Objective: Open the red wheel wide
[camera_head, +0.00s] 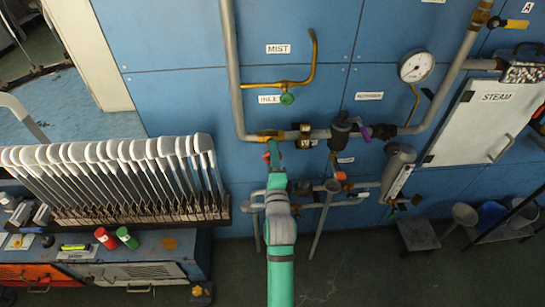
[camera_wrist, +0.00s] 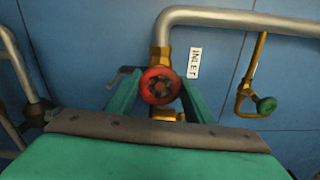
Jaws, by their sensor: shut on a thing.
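The red wheel (camera_wrist: 160,86) is a small round handwheel on a brass valve, seen nearly face-on in the wrist view. In the head view only a bit of red (camera_head: 267,157) shows by my fingertips, with the rest of the wheel hidden by my gripper. My gripper (camera_head: 272,152) reaches up to the brass fitting at the lower end of the pipe. In the wrist view its two green fingers (camera_wrist: 160,92) stand on either side of the wheel, shut on it. How far the wheel is turned cannot be told.
A green wheel (camera_head: 287,98) on a brass pipe is close by, above right. Pipes, a purple lever (camera_head: 364,133) and a gauge (camera_head: 415,66) lie to the right. A rack of sock boards (camera_head: 130,213) stands at left. An INLET label (camera_wrist: 195,62) is beside the red wheel.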

